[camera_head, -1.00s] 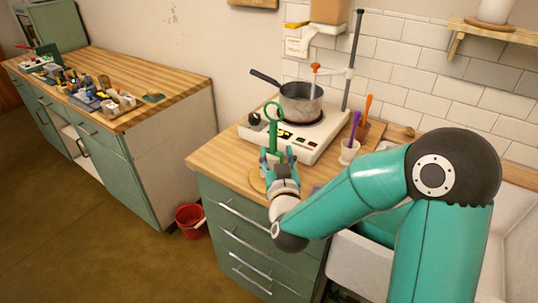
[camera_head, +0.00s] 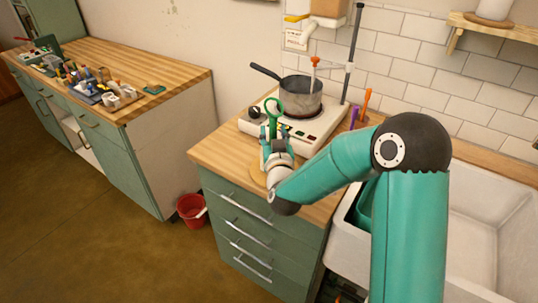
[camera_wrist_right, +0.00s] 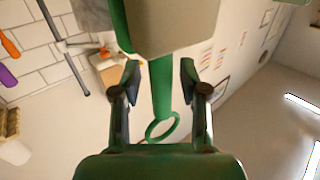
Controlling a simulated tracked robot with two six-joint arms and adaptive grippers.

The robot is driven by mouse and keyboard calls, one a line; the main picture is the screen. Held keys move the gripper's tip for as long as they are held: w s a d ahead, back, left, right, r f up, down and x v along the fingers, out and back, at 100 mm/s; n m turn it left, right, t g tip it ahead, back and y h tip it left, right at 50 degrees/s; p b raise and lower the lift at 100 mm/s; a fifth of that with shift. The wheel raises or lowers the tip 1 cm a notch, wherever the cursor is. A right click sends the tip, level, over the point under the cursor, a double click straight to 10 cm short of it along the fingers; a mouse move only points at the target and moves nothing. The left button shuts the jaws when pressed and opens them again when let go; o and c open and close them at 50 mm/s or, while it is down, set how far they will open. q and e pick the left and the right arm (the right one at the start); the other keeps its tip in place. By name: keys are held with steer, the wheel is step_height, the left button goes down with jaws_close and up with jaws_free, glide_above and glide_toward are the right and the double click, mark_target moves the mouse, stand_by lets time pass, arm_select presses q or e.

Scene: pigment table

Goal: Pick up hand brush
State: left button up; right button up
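The green hand brush (camera_head: 273,122) stands upright on the wooden counter, its handle ring on top. In the right wrist view its green handle (camera_wrist_right: 161,92) and ring lie between my fingers, and a beige and green block, which looks like its head, fills the top. My right gripper (camera_head: 275,136) is around the handle in the head view, hiding the brush's lower part. In the wrist view my right gripper (camera_wrist_right: 158,80) is open, with gaps visible between handle and both fingers. My left gripper is not in view.
A hot plate (camera_head: 310,133) with a saucepan (camera_head: 300,103) stands just behind the brush. A purple tool (camera_head: 353,117) and an orange tool (camera_head: 366,104) stand to the right, beside the white sink (camera_head: 487,225). A red bucket (camera_head: 191,211) is on the floor.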

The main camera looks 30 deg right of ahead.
jaws_close()
steer(key=shift+r, duration=0.15)
